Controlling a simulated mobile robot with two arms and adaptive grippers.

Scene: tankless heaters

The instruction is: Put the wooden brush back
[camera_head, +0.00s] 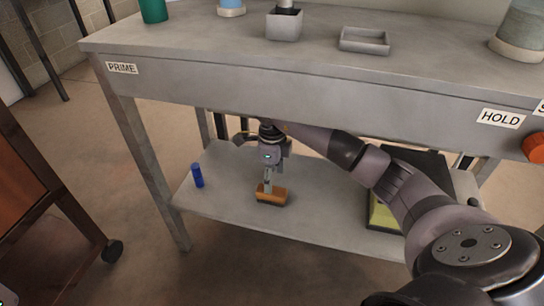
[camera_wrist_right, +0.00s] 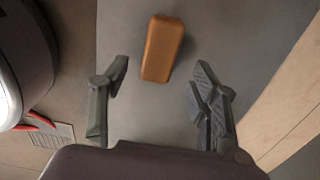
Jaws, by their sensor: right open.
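The wooden brush (camera_head: 272,197), an orange-brown block with a dark underside, lies on the lower shelf of the grey workbench. In the right wrist view the brush (camera_wrist_right: 162,48) lies just beyond the fingertips, roughly centred between them and slightly tilted. My right gripper (camera_head: 268,184) reaches under the bench top and points down at the brush. In the right wrist view my right gripper (camera_wrist_right: 160,82) has its fingers spread wide, with nothing between them. I cannot tell in the head view whether a finger touches the brush. My left gripper is not in view.
The bench top (camera_head: 200,48) lies above my right arm and bears a square grey holder (camera_head: 284,26) and a shallow tray (camera_head: 364,40). A blue cylinder (camera_head: 197,176) stands on the lower shelf (camera_head: 230,214) left of the brush. A dark container with yellow contents (camera_head: 383,215) sits right.

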